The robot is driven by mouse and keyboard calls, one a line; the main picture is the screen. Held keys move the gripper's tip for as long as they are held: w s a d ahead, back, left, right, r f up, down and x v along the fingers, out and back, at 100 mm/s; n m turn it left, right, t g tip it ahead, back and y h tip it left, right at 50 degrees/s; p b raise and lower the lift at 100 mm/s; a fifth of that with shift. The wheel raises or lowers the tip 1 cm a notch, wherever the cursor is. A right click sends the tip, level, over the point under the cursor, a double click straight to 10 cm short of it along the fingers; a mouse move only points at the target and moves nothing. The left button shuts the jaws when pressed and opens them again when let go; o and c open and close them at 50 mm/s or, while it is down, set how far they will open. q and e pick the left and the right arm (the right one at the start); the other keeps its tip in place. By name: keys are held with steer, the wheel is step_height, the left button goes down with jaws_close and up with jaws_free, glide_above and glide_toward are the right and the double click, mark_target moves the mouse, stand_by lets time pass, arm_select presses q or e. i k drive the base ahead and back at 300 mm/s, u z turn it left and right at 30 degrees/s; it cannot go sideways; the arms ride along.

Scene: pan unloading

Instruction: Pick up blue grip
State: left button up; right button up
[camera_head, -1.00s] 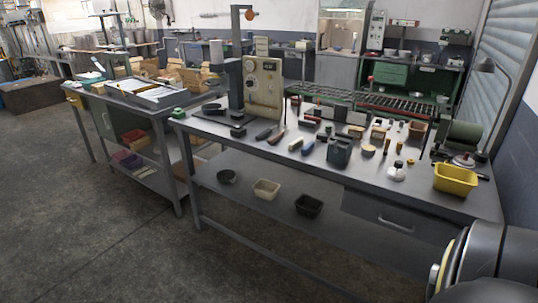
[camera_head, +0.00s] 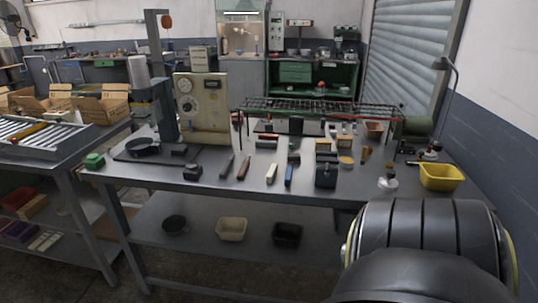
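A slim blue grip (camera_head: 289,175) lies on the metal workbench (camera_head: 340,193), near its front edge. A cream-coloured grip (camera_head: 271,174) lies just left of it, and a dark block-like item (camera_head: 326,174) stands just right of it. Dark and reddish grips (camera_head: 243,168) lie further left. Neither of my grippers shows; only a dark rounded part of my own arm fills the lower right. Nothing covers the blue grip.
A beige machine (camera_head: 202,105) stands on the bench's left, with a dark pan (camera_head: 142,147) beside it. A long wire rack (camera_head: 315,107) is behind the grips. A yellow bin (camera_head: 441,177) is at the right end. Bins sit on the lower shelf.

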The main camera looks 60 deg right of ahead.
mark_target(287, 180)
steer(key=z, duration=0.65)
steer(key=i, duration=1.65)
steer(key=z, duration=1.25)
